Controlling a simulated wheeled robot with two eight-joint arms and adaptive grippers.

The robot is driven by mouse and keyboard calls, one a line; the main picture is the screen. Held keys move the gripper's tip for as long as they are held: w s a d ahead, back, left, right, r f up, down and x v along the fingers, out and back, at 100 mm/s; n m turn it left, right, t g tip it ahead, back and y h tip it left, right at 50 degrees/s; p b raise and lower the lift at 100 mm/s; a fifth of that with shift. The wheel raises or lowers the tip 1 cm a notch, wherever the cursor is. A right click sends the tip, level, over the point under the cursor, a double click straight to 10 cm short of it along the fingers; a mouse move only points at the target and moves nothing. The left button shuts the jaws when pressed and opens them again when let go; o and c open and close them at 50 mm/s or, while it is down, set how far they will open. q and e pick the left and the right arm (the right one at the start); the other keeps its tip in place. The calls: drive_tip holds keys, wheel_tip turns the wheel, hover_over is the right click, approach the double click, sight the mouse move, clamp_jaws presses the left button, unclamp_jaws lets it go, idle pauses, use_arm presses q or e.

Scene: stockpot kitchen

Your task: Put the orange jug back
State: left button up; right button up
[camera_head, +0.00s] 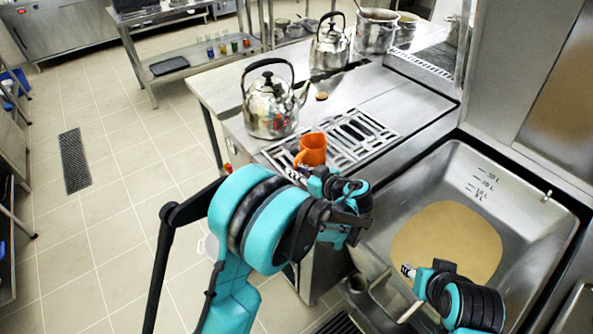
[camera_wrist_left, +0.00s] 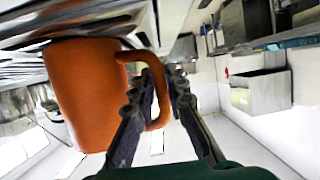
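The orange jug (camera_head: 312,150) stands upright at the front left edge of the metal grate (camera_head: 346,137), beside the large kettle. In the left wrist view the jug (camera_wrist_left: 82,95) fills the left side, with its looped handle towards me. My left gripper (camera_head: 306,172) is at the jug's near side. In the left wrist view the two dark fingers (camera_wrist_left: 162,76) lie on either side of the handle, close against it, one through the loop. Whether the jug's base touches the grate is hard to tell.
A steel kettle (camera_head: 270,108) stands left of the grate, with another kettle (camera_head: 329,48) and a pot (camera_head: 376,32) behind. Open tiled floor lies left.

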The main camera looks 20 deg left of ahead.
use_arm(q)
drive_tip(key=shift+o, duration=0.8)
drive_tip(key=shift+d, duration=0.1)
drive_tip(key=p+v, duration=0.1)
drive_tip(key=v, duration=0.1)
drive_tip(key=p+v, duration=0.1)
drive_tip(key=v, duration=0.1)
drive_tip(key=p+v, duration=0.1)
drive_tip(key=v, duration=0.1)
drive_tip(key=shift+d+r, duration=0.25)
drive_tip(key=shift+d, duration=0.15)
drive_tip(key=s+a+r+m+g+h, duration=0.1)
drive_tip(key=s+a+r+m+h, duration=0.15)
drive_tip(key=s+a, duration=0.2)
drive_tip(key=s+a+r+m+g+h, duration=0.1)
drive_tip(key=s+a+m+h, duration=0.25)
drive_tip(key=s, duration=0.25)
drive_tip(key=s+d+m+t+h, duration=0.1)
drive_tip(key=s+m+h, duration=0.4)
drive_tip(key=s, duration=0.7)
drive_tip(key=shift+d+r+t, duration=0.25)
drive_tip(key=shift+d+t, duration=0.15)
